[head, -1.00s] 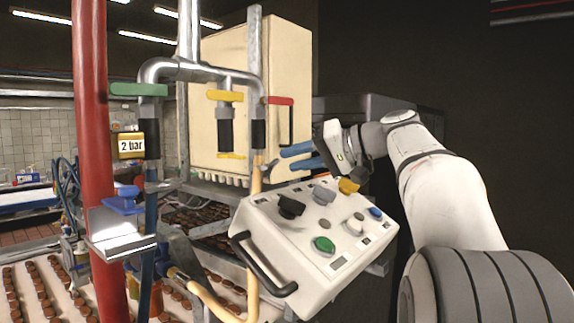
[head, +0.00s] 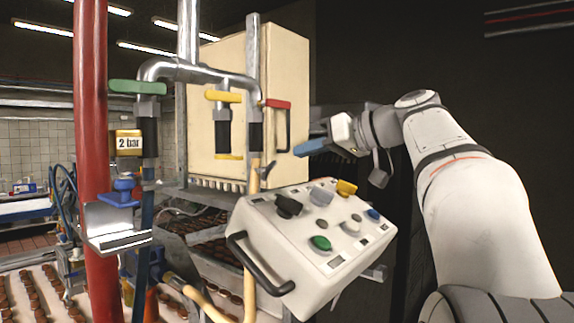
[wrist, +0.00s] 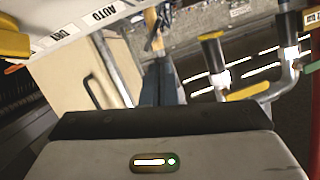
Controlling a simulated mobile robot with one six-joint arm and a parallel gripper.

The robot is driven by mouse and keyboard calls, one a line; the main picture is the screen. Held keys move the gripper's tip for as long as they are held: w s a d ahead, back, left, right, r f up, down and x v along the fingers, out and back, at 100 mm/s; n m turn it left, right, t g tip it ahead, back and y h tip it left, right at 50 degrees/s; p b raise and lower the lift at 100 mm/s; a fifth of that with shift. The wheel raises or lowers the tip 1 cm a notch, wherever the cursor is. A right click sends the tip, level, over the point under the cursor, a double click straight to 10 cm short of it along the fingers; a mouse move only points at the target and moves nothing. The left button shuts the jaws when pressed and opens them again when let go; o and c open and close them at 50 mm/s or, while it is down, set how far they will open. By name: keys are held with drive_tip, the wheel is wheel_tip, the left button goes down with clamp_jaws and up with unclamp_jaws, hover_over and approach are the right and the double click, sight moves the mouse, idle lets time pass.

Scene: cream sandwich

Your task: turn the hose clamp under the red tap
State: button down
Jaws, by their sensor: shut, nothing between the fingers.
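The red tap (head: 279,104) is on the right branch of the metal pipe, above a black sleeve (head: 256,137). A beige hose (head: 254,182) hangs below the sleeve. The small grey hose clamp (head: 267,170) is near the hose top, sticking out to the right; its exact angle is hard to read. My gripper (head: 299,150) has its blue fingers together and empty, right of the clamp and slightly higher, apart from it in the head view. In the wrist view my gripper (wrist: 159,64) points at the hose (wrist: 151,18); the clamp is hard to make out there.
A white control box (head: 300,245) with knobs and a black handle stands below my gripper. A cream cabinet (head: 290,60) is behind the pipes. The yellow tap (head: 223,96) and green tap (head: 138,87) are to the left. The space right of the cabinet is dark.

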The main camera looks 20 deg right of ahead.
drive_tip(key=s+a+r+n+t+h+b, duration=0.25)
drive_tip(key=s+n, duration=0.25)
drive_tip(key=n, duration=0.3)
drive_tip(key=n+t+p, duration=0.1)
drive_tip(key=p, duration=0.3)
hover_over(267, 171)
drive_tip(key=s, duration=0.4)
drive_tip(key=f, duration=0.1)
drive_tip(key=shift+h, duration=0.25)
drive_tip(key=f, duration=0.1)
drive_tip(key=w+d+f, duration=0.1)
drive_tip(key=f+p, duration=0.1)
drive_tip(key=shift+w+d+f, duration=0.2)
drive_tip(key=shift+w+d, duration=0.1)
drive_tip(key=shift+w, duration=0.1)
drive_tip(key=shift+a, duration=0.1)
